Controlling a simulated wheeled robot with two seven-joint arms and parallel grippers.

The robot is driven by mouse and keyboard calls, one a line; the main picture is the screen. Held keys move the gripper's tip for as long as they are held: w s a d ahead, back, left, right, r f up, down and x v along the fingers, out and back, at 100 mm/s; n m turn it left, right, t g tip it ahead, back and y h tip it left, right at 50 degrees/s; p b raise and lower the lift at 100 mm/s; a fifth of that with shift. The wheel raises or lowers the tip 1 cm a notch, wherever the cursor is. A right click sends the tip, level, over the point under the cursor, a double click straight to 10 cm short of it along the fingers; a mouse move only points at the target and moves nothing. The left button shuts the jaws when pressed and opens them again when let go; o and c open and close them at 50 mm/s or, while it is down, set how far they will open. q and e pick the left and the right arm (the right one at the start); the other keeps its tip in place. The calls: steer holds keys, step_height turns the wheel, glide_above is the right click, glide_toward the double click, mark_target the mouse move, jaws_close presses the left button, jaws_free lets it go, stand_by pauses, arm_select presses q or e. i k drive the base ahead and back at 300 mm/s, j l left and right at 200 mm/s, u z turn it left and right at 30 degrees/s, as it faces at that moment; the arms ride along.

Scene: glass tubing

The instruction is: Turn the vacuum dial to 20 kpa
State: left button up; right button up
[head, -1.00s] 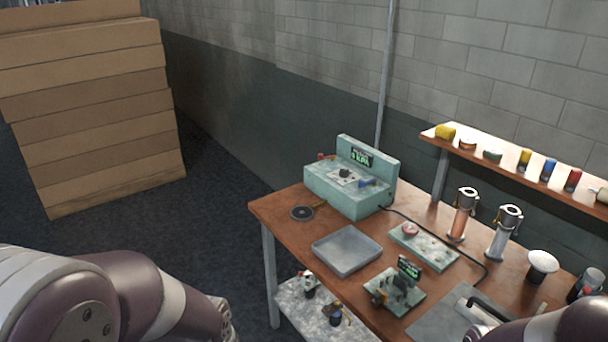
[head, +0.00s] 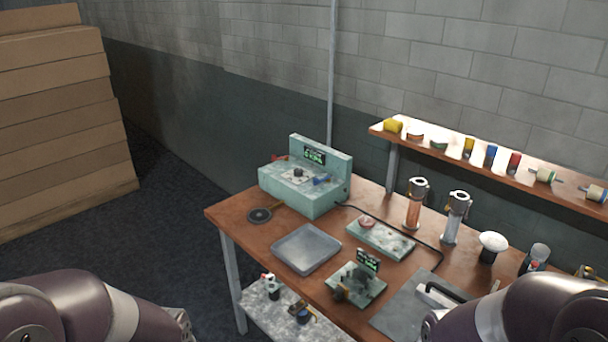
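The vacuum unit is a pale green box (head: 312,200) at the back left of the brown workbench. It has an upright panel with a small green-lit display (head: 314,157), whose reading is too small to make out. A dark dial (head: 298,173) sits on a light plate on its top face, with a red part on its left and a blue part on its right. My arms show at the lower left and lower right edges, apart from the box. Both grippers are out of the picture.
A second small device with a display (head: 367,262) and two metal-topped cylinders stand to the right. A wall shelf (head: 480,163) holds coloured spools. Stacked cardboard (head: 50,120) stands at left.

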mark_target(298, 172)
steer(key=i+j+z, duration=0.3)
steer(key=i, duration=0.5)
steer(key=i+j+z, duration=0.25)
steer(key=i+j, duration=0.3)
steer(key=i, duration=0.25)
steer(key=i+j+z, duration=0.3)
steer(key=i+j, duration=0.4)
